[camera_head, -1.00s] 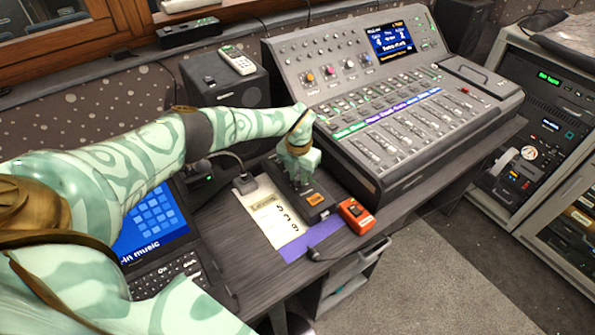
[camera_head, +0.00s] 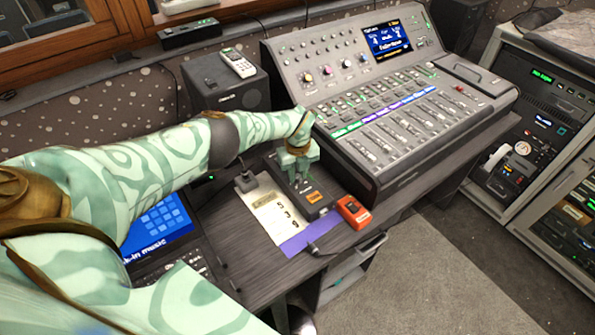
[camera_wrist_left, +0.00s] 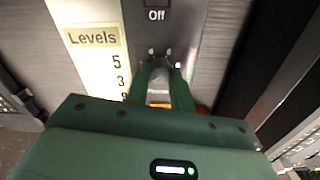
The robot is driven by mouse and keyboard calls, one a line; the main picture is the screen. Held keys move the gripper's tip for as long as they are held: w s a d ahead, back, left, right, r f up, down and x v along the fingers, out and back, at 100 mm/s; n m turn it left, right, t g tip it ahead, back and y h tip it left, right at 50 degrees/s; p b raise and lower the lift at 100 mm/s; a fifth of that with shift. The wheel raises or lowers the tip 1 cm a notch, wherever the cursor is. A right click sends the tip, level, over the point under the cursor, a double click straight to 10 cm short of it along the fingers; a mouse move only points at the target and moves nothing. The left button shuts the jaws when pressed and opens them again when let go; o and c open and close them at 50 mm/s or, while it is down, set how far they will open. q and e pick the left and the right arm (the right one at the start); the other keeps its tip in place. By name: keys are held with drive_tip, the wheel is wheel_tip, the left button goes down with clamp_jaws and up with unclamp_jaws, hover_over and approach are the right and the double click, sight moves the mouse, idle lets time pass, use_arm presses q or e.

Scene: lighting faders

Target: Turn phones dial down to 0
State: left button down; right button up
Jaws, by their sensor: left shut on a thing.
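A dark control box (camera_head: 322,210) with an orange label stands on the desk between the paper sheet and the mixer. My left gripper (camera_head: 301,177) points down onto the box in the head view and hides the dial there. In the left wrist view the gripper (camera_wrist_left: 160,82) has its two green fingers on either side of a grey knob (camera_wrist_left: 158,98), shut on it. The word "Off" shows on the box beyond the fingers. The knob's setting cannot be read. My right gripper is not in view.
The big mixer (camera_head: 345,85) rises close behind and right. A laptop (camera_head: 160,222) is partly behind my arm.

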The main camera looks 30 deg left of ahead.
sight(298, 176)
use_arm(q)
drive_tip(key=shift+w+r+n, duration=0.1)
drive_tip(key=shift+n, duration=1.1)
drive_tip(key=c, duration=1.2)
unclamp_jaws()
wheel_tip(298, 176, up, 16)
drive_tip(key=p, duration=0.9)
drive_tip(key=shift+p, duration=0.4)
